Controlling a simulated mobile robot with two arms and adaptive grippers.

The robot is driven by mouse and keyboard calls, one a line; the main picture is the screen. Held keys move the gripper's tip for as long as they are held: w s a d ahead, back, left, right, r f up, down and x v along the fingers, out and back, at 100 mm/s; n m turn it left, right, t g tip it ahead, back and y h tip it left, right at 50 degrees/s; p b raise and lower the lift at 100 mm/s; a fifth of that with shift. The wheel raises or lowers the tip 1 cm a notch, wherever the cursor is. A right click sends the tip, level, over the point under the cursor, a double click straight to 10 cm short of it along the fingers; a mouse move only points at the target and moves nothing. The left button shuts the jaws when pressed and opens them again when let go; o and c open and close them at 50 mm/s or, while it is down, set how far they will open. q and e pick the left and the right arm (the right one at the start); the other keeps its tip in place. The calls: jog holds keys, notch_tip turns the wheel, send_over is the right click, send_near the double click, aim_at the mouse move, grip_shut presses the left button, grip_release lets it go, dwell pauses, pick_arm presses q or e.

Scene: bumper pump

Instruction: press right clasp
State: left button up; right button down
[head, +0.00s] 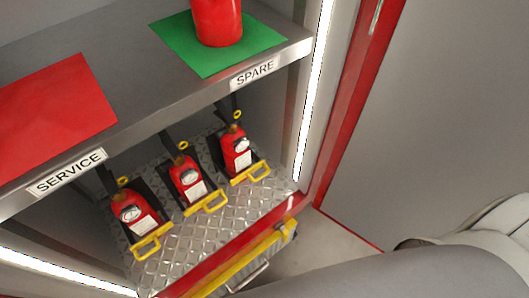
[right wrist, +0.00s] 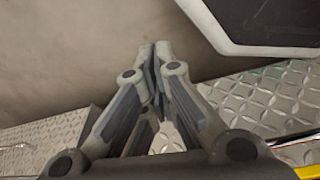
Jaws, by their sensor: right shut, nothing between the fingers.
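The right clasp (head: 250,173) is a yellow loop at the foot of the right red extinguisher (head: 237,148), on a diamond-plate deck. Matching yellow clasps sit before the middle extinguisher (head: 187,178) and the left extinguisher (head: 134,215). I cannot tell whether any clasp is latched. My right gripper (right wrist: 155,58) is shut and empty in the right wrist view, its fingertips in front of a plain beige-grey surface. No clasp can be made out near its tips. The head view does not show it. My left gripper is not in view.
Above the extinguishers is a grey shelf (head: 132,55) with a red mat (head: 55,105) marked SERVICE and a green mat (head: 190,55) marked SPARE. A red cylinder (head: 217,20) stands on the green mat. A red-edged post (head: 350,110) borders the bay at right.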

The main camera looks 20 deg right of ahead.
jog(key=w+a+r+t+p, duration=0.1)
jog(key=w+r+p, duration=0.3)
jog(key=r, duration=0.9)
jog(key=w+a+r+t+p, duration=0.15)
jog(key=w+r, duration=0.45)
jog(key=r, duration=0.7)
jog(key=w+r+p, duration=0.3)
jog(key=w+r, duration=0.3)
jog(key=r, duration=0.7)
jog(key=n+t+y+p, duration=0.1)
jog(key=n+t+y, duration=0.1)
jog(key=t+y, duration=0.15)
send_near(260, 163)
jog(key=s+r, duration=0.1)
jog(key=s, duration=0.1)
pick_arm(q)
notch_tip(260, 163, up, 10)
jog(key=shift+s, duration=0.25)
pick_arm(e)
jog(key=shift+r+h, duration=0.3)
jog(key=shift+h, duration=0.05)
jog(key=x, duration=1)
jog(key=shift+w+d+r+b, duration=0.1)
jog(key=shift+w+b, duration=0.05)
jog(key=shift+b, duration=0.25)
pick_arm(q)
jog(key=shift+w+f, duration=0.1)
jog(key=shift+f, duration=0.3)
